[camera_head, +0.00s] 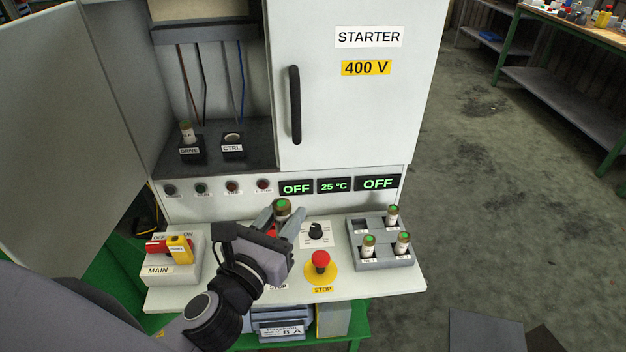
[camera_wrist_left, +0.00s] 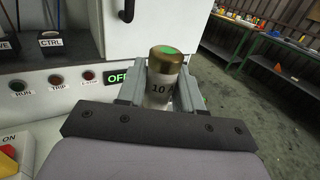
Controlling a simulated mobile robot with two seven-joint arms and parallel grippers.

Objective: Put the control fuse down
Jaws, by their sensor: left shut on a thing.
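My left gripper (camera_head: 279,222) is shut on the control fuse (camera_head: 282,207), a pale cylinder with a brass cap and green top. In the left wrist view the fuse (camera_wrist_left: 165,76) stands upright between the fingers and carries the number 10. The gripper is over the white shelf, in front of the OFF display. The CTRL socket (camera_head: 232,143) in the open cabinet shows a round opening without a fuse. A grey fuse tray (camera_head: 384,262) at the right holds three similar fuses; its back left slot (camera_head: 361,226) looks empty. My right gripper is out of view.
A fuse stands in the DRIVE socket (camera_head: 190,152). The shelf also bears the MAIN switch (camera_head: 170,249), a black rotary knob (camera_head: 316,232) and a red STOP button (camera_head: 320,260). The cabinet door with its black handle (camera_head: 295,105) stands above the shelf.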

